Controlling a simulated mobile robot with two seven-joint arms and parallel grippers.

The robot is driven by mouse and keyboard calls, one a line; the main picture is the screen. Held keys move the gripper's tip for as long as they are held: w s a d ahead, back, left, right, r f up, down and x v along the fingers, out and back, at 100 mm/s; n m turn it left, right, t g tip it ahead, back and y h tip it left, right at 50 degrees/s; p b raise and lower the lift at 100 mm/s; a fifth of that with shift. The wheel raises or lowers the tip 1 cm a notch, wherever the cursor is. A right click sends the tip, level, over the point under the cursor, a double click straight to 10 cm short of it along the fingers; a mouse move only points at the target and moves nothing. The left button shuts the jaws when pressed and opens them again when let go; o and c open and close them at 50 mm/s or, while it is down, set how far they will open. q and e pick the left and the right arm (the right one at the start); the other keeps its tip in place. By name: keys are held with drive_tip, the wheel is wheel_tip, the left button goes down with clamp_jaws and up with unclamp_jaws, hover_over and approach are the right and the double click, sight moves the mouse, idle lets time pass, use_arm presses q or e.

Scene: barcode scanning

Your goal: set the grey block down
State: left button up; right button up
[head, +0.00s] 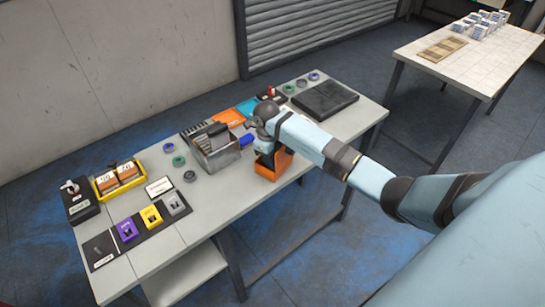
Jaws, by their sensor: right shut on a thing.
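My right gripper (263,146) points down at the orange bin (284,165), near the front edge of the table. It is shut on the grey block, but my own wrist and the bin hide the block and fingertips. I cannot tell whether the block touches the bin. A separate grey piece (175,204) lies on a dark mat (100,250) at the front left, beside a yellow piece (151,216) and a purple piece (127,229). My left gripper is not in view.
Left of the orange bin stands a grey metal bin (222,158) with dark things in it. A yellow tray (104,194) holds brown boxes. A black flat pad (325,99) lies at the right. Several tape rolls lie about. The table's front edge is close.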

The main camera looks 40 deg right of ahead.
drive_tip(key=shift+f, duration=0.15)
drive_tip(key=o, duration=1.1)
drive_tip(key=shift+c, duration=0.2)
